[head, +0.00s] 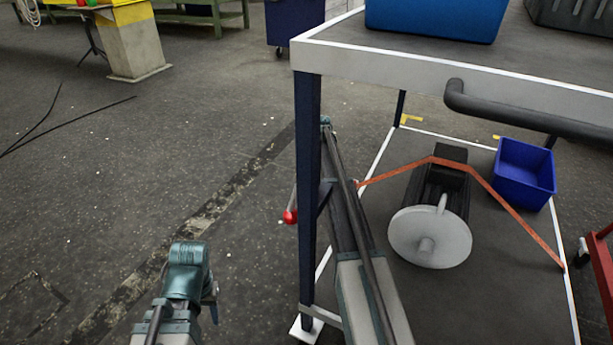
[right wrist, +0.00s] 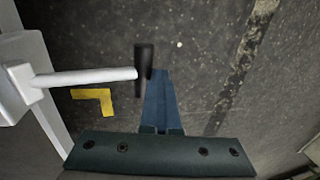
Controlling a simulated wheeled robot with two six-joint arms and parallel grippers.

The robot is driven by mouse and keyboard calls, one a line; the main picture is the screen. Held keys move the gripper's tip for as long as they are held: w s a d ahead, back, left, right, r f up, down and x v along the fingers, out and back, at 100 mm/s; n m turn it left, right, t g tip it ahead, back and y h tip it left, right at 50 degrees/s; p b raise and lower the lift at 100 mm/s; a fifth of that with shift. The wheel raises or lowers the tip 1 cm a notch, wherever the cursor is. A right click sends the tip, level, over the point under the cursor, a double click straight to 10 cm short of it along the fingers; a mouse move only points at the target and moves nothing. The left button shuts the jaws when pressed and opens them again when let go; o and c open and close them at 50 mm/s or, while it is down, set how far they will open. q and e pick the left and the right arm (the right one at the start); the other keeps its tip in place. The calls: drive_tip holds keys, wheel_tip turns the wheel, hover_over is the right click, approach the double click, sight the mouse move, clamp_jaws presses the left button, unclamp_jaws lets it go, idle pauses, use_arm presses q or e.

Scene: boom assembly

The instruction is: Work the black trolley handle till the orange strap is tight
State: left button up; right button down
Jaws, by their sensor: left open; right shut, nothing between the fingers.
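The orange strap (head: 497,197) runs over a dark machine (head: 437,195) with a pale disc on the trolley's lower shelf and looks straight on both sides. A black handle grip (right wrist: 143,68) sits on the end of a white lever (right wrist: 85,77) in the right wrist view. My right gripper (right wrist: 160,78) is shut and empty, right beside that grip; I cannot tell whether they touch. In the head view its arm reaches forward behind the trolley post, and the fingers are not clear. My left gripper (head: 211,292) is open and empty over bare floor, left of the trolley.
The trolley's dark blue post (head: 309,190) stands between my two arms. Its upper shelf (head: 410,57) carries a blue bin, with a dark push bar (head: 525,115) below. A red-ended lever (head: 290,216) shows beside the post. A blue box (head: 525,175) stands on the lower shelf.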

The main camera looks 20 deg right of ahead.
drive_tip(key=shift+s+d, duration=0.1)
drive_tip(key=shift+d, duration=0.05)
wheel_tip(320, 180, up, 14)
drive_tip(key=s+d+p, duration=0.1)
drive_tip(key=s+p, duration=0.1)
drive_tip(key=p, duration=1.1)
drive_tip(key=shift+d+f+p, duration=0.2)
drive_tip(key=shift+d+p, duration=0.1)
drive_tip(key=shift+w, duration=0.1)
